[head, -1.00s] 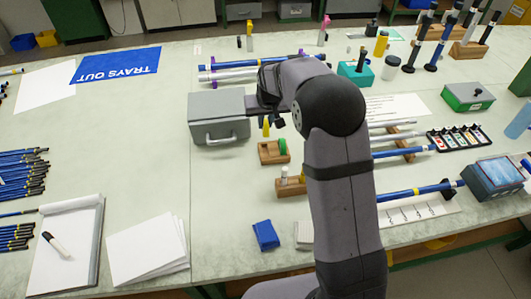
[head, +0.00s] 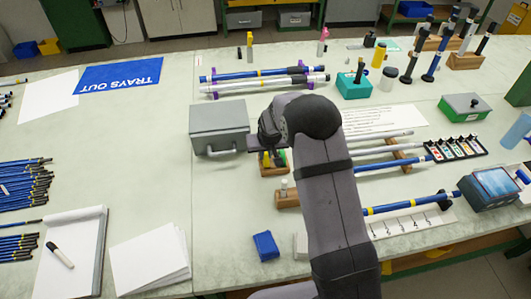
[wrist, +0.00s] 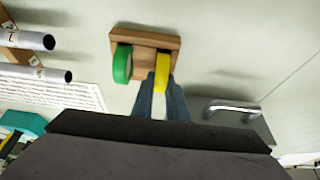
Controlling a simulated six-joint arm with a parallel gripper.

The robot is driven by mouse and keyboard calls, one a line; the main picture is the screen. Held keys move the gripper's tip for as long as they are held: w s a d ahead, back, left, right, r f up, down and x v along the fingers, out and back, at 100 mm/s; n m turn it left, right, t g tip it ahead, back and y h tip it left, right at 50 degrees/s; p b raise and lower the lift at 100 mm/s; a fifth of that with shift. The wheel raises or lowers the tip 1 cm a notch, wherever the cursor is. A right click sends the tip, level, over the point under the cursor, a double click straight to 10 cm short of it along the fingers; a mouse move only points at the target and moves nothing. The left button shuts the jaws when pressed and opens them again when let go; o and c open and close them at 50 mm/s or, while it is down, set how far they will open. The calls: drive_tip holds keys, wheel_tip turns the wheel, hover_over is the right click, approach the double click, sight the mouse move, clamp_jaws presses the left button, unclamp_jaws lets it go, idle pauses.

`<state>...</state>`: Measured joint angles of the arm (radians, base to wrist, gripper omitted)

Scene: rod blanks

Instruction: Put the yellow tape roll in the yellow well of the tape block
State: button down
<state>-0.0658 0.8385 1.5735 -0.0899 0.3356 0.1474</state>
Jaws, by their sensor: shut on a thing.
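The yellow tape roll (wrist: 162,72) stands on edge between the fingers of my gripper (wrist: 161,84), which is shut on it. It is at the wooden tape block (wrist: 148,40), beside the green tape roll (wrist: 122,64), which stands in the block. Whether the yellow roll sits down in its well or just above it I cannot tell; the roll and fingers hide the well. In the head view, the yellow roll (head: 266,160) shows at the block (head: 271,171), partly hidden by my arm.
A grey box with a handle (head: 219,126) stands close to the left of my gripper. A small wooden stand (head: 288,198) is in front of the block. Rods on wooden rests (head: 405,157) lie to the right.

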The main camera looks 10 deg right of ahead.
drive_tip(key=shift+f, duration=0.2)
drive_tip(key=shift+f, duration=0.15)
drive_tip(key=c, duration=1.7)
unclamp_jaws()
drive_tip(key=shift+c, duration=0.2)
drive_tip(key=shift+s+r, duration=0.1)
drive_tip(key=shift+r, duration=0.4)
drive_tip(key=b+v, duration=0.2)
drive_tip(key=v, duration=0.9)
drive_tip(key=shift+s+b, duration=0.15)
drive_tip(key=shift+b, duration=0.15)
drive_tip(key=s+d+f+g, duration=0.1)
drive_tip(key=s+g, duration=0.1)
drive_tip(key=s, duration=1.3)
drive_tip(key=s+d+f+g, duration=0.1)
drive_tip(key=s+d+g, duration=0.1)
drive_tip(key=s, duration=1.3)
drive_tip(key=shift+f+g, duration=0.25)
drive_tip(key=shift+g, duration=0.05)
